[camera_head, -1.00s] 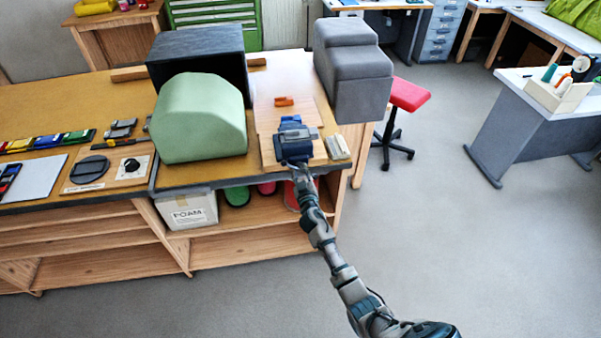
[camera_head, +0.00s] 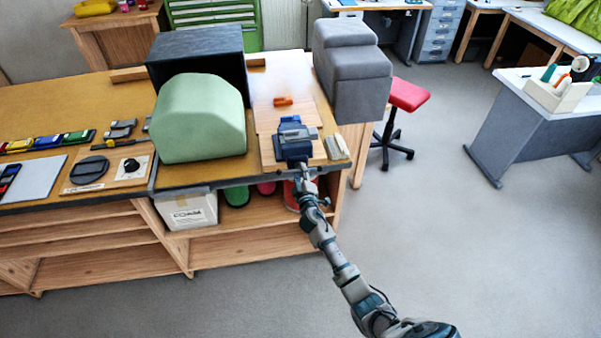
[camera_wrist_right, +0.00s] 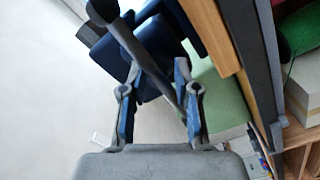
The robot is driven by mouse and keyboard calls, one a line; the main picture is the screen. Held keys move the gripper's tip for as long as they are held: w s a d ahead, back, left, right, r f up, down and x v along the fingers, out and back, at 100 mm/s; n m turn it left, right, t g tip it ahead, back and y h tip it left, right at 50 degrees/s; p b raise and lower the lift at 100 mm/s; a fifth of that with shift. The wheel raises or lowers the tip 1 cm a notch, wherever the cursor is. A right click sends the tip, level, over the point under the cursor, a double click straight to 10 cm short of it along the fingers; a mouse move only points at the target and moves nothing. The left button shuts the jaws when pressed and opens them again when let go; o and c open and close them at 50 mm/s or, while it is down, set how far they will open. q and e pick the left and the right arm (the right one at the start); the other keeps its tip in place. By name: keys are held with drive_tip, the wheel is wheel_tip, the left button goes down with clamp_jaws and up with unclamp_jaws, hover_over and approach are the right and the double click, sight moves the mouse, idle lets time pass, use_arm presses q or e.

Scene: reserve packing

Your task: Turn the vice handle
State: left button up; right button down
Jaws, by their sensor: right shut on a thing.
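The blue vice (camera_head: 292,142) stands on a wooden board near the front edge of the bench. In the right wrist view its dark handle (camera_wrist_right: 143,50), a bar with a round knob at one end, runs slantwise between my fingers. My right gripper (camera_wrist_right: 157,80) is shut on this handle. In the head view my right gripper (camera_head: 303,172) is small, at the front of the vice, and the handle is hard to make out there. My left gripper is not in view.
A green foam block (camera_head: 202,118) and a dark box (camera_head: 198,57) stand left of the vice. Grey padded blocks (camera_head: 350,75) stand behind it to the right. An orange item (camera_head: 283,101) lies behind it. A red stool (camera_head: 408,95) and open floor are at the right.

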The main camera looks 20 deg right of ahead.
idle(0.5)
drive_tip(key=c, duration=1)
unclamp_jaws()
drive_tip(key=shift+o, duration=0.7)
drive_tip(key=shift+w+f, duration=0.15)
drive_tip(key=shift+w, duration=0.1)
drive_tip(key=shift+s, duration=0.1)
drive_tip(key=v, duration=1.1)
drive_tip(key=shift+s, duration=0.35)
drive_tip(key=shift+f, duration=0.1)
